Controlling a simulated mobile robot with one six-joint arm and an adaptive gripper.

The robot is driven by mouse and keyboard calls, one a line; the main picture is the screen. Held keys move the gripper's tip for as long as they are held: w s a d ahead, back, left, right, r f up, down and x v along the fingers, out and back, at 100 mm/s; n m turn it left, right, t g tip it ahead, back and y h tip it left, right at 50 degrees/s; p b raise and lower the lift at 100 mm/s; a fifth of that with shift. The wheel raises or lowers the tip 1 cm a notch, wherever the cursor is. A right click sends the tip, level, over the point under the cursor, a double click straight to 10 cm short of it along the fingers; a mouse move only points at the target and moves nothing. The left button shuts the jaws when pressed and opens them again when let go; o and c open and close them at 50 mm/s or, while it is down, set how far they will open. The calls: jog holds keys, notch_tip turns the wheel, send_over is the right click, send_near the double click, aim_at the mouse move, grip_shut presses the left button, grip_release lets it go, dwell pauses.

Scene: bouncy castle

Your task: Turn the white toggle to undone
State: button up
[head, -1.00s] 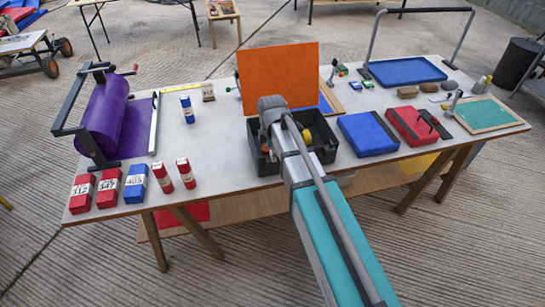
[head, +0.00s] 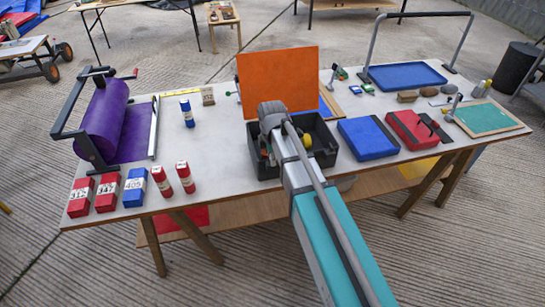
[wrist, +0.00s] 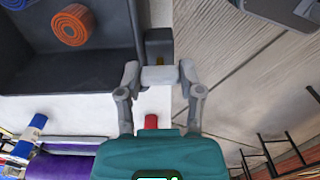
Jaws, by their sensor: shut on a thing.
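In the wrist view a pale grey-white block, which looks like the white toggle (wrist: 160,76), sits between my fingertips. My gripper (wrist: 160,72) is shut on it, one finger on each side. A small dark block with a brownish face (wrist: 159,46) is just beyond it, beside the wall of the dark crate (wrist: 93,75). In the head view my wrist covers the crate's left part, and my fingertips and the toggle are hidden. Its set position cannot be read.
The crate holds rolls, including an orange one (wrist: 73,25). An orange board (head: 278,75) stands behind my wrist. A blue case (head: 368,139) and a red case (head: 418,132) lie to the right. Red and blue blocks and a purple roller (head: 103,123) are at left.

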jog(key=shift+m, duration=0.3)
jog(key=m, duration=0.8)
jog(key=shift+w+m, duration=0.1)
jog(key=shift+m, duration=0.2)
jog(key=m, duration=0.4)
jog(key=shift+m, duration=2.4)
jog(key=o, duration=1.1)
jog(key=shift+o, duration=0.2)
jog(key=shift+s, duration=0.2)
